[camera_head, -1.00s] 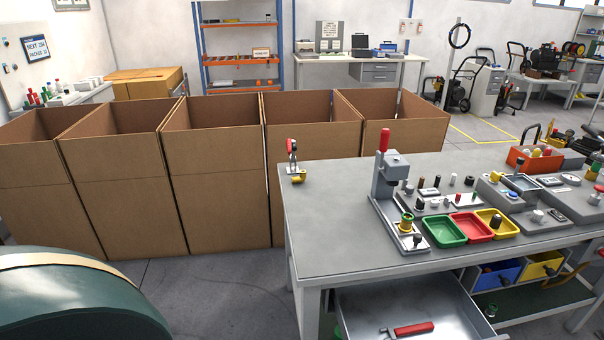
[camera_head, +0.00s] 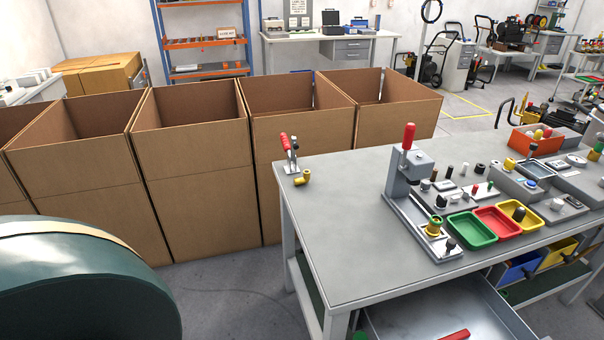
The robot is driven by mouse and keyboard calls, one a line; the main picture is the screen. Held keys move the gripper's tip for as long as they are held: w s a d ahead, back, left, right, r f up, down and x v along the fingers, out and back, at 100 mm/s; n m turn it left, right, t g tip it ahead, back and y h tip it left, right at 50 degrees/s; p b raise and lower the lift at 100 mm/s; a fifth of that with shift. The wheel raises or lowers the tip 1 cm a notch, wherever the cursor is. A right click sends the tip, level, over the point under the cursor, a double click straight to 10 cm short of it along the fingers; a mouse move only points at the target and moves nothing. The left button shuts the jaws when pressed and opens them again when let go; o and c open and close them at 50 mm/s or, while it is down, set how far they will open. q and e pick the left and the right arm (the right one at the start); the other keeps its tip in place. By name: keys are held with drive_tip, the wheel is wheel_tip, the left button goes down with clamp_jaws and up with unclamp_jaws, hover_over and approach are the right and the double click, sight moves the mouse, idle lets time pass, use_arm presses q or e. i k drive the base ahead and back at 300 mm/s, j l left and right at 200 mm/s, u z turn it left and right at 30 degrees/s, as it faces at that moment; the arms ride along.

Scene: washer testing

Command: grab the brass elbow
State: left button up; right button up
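A small brass-coloured elbow (camera_head: 302,178) sits near the far left corner of the grey workbench (camera_head: 345,240). It is at the foot of a toggle clamp with a red handle (camera_head: 286,146); I cannot tell whether the two touch. Another brass-yellow fitting (camera_head: 434,226) stands upright on the base of the grey press (camera_head: 408,180). Neither of my grippers shows in the head view.
Several tall open cardboard boxes (camera_head: 195,150) stand in a row behind and left of the bench. Green (camera_head: 470,231), red and yellow trays lie right of the press. An open drawer (camera_head: 440,312) juts out below the bench front. A large dark green rounded object (camera_head: 85,285) fills the lower left.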

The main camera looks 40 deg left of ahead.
sight(297, 181)
drive_tip(key=j+z, duration=0.35)
drive_tip(key=j, duration=1.05)
